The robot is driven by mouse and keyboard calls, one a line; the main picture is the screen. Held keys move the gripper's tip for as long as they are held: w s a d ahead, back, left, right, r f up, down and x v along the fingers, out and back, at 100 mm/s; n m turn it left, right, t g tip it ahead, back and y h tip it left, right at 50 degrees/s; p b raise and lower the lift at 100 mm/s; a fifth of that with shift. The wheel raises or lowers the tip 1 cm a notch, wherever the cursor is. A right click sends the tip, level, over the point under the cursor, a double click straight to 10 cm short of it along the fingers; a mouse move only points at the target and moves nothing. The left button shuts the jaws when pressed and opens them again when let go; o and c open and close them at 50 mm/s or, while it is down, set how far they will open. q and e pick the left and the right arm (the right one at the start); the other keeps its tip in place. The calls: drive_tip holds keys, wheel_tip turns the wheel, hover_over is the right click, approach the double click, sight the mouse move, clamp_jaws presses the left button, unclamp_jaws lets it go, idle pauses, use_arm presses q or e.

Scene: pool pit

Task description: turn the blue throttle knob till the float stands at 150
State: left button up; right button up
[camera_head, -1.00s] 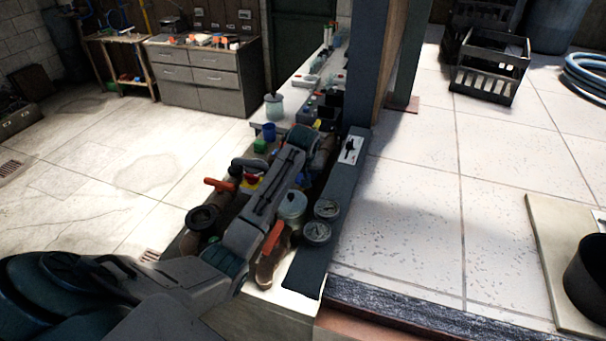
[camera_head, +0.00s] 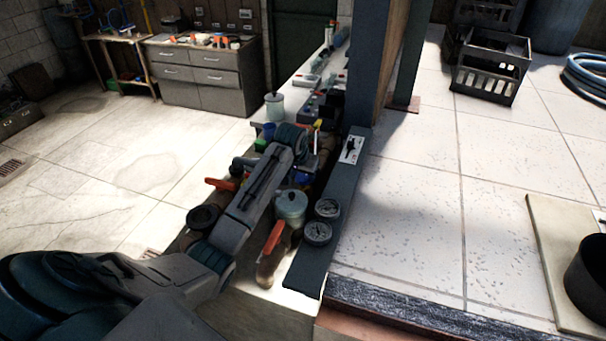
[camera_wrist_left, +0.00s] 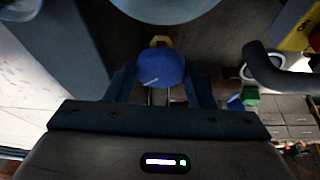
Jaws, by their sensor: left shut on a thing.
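The blue throttle knob (camera_wrist_left: 161,68) is in the middle of the left wrist view, with a short pale line on its face and a brass-yellow fitting (camera_wrist_left: 160,42) behind it. My left gripper (camera_wrist_left: 160,80) is shut on the knob, with one dark blue finger on each side. In the head view my left arm reaches over the pipework from the lower left, and its wrist hides the knob and most of the gripper. I cannot make out the float or its scale in either view. My right gripper is in neither view.
A lidded grey-green pot (camera_head: 291,207), an orange-red lever (camera_head: 274,237) and two round gauges (camera_head: 318,232) stand close beside my arm. A dark curved pipe (camera_wrist_left: 270,72) and a yellow part (camera_wrist_left: 297,27) are right of the gripper.

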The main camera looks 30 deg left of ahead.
use_arm(q)
drive_tip(key=shift+m+h, duration=0.3)
drive_tip(key=shift+m, duration=0.4)
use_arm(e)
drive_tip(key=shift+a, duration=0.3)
use_arm(q)
drive_tip(key=o, duration=1)
drive_tip(key=shift+c, duration=0.2)
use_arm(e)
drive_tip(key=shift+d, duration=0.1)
